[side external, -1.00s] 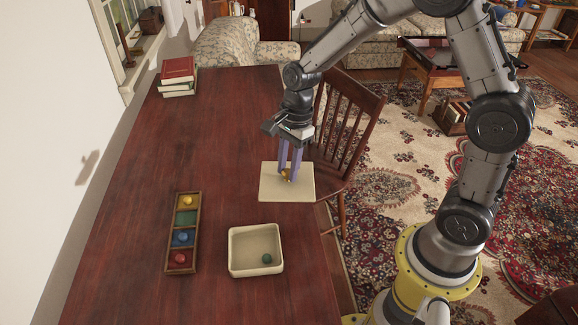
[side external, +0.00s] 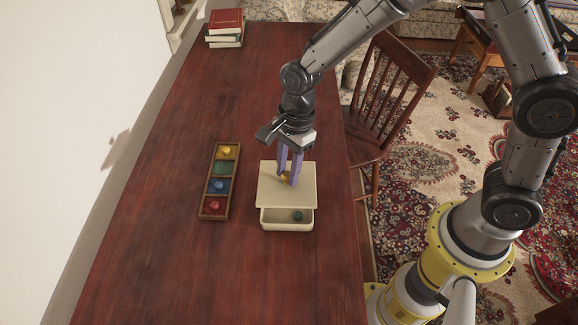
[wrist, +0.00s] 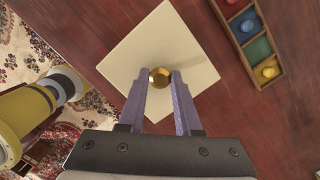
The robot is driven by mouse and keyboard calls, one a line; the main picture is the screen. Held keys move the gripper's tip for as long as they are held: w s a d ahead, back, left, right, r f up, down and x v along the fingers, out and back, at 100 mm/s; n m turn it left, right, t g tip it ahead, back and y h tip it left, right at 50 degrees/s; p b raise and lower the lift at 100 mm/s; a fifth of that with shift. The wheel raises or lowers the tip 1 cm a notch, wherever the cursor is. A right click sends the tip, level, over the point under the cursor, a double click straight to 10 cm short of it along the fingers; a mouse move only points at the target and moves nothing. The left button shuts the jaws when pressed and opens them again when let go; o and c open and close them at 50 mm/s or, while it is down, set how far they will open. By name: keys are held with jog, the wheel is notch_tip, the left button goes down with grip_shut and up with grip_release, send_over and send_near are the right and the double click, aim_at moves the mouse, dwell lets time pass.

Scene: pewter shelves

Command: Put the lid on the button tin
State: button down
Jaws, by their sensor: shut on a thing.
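The lid (side external: 272,197) is a flat cream square with a gold knob (wrist: 159,77) at its middle. My gripper (side external: 291,177) is shut on the knob, and the lid hangs level from it. The button tin (side external: 287,225) is a cream, open square box on the table. In the side view the lid overlaps the tin's far part, while its near part shows open with a green button (side external: 298,216) inside. The gap between lid and tin cannot be told. In the wrist view the lid (wrist: 133,59) hides the tin.
A wooden divided tray (side external: 205,200) lies left of the tin, with yellow, blue and red pieces in matching compartments and an empty green one. Stacked books (side external: 225,27) stand at the far end of the table. A chair (side external: 390,95) is at the right edge.

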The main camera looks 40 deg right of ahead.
aim_at(288, 189)
jog(key=shift+f, duration=0.1)
jog(key=shift+f, duration=2.7)
jog(key=shift+f, duration=0.7)
jog(key=c, duration=0.5)
grip_release()
jog(key=r, duration=0.4)
jog(key=d+r, duration=0.1)
jog(key=r, duration=0.4)
jog(key=d+r, duration=0.1)
jog(key=r, duration=0.3)
jog(key=shift+r, duration=0.4)
